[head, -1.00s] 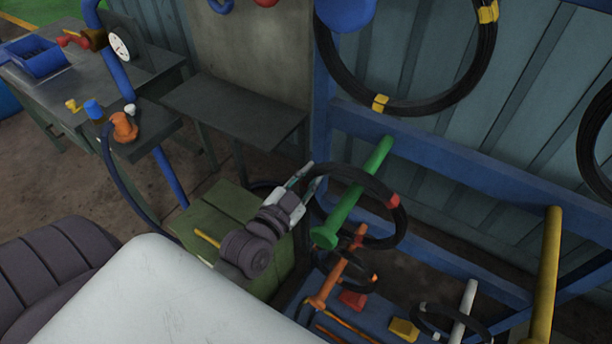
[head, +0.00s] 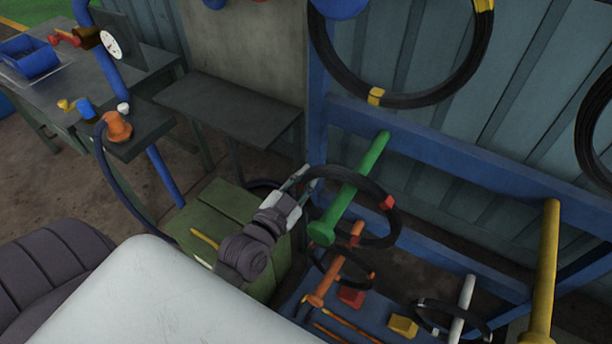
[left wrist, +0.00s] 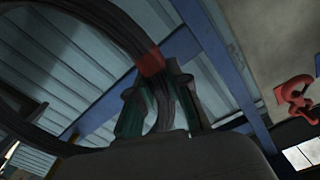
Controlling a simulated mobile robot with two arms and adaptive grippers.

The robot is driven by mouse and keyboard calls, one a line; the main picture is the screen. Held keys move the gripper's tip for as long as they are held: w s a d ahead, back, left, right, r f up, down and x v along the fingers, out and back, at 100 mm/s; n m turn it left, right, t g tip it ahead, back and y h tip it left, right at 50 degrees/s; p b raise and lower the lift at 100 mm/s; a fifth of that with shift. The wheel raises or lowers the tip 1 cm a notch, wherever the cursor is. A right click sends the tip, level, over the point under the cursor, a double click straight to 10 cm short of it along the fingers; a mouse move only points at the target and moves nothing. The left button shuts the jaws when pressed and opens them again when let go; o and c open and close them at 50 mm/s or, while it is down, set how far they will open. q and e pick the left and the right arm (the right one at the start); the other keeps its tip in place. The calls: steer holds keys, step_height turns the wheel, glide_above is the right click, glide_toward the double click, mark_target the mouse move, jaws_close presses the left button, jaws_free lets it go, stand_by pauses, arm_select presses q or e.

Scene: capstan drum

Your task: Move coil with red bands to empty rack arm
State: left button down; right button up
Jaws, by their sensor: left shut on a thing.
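The black coil with red bands (head: 398,226) hangs around the green rack arm (head: 352,188) in the head view. My left gripper (head: 300,184) is shut on the coil's left side, left of the green arm. In the left wrist view the fingers (left wrist: 162,105) close around the black coil (left wrist: 122,27), just below a red band (left wrist: 150,62). The yellow rack arm (head: 548,262) at the right carries no coil. My right gripper is not in view.
An orange arm (head: 328,282) with a smaller coil sits below the green one. A white arm (head: 461,310) has a black coil around it. A large coil with yellow bands (head: 328,62) hangs above. A green box (head: 222,215) stands left of the rack.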

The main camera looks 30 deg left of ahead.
arm_select(q)
steer(key=c, duration=1)
jaws_free()
steer(key=shift+c, duration=0.2)
steer(key=shift+s+f, duration=0.15)
steer(key=shift+f, duration=0.1)
steer(key=s, duration=1.1)
steer(key=shift+s+a+r, duration=0.2)
steer(key=shift+s+r, duration=0.05)
steer(key=shift+s, duration=0.15)
steer(key=s+p, duration=0.1)
steer(key=s, duration=0.7)
steer(key=shift+a+p, duration=0.15)
steer(key=shift+p, duration=0.15)
steer(key=shift+f, duration=0.1)
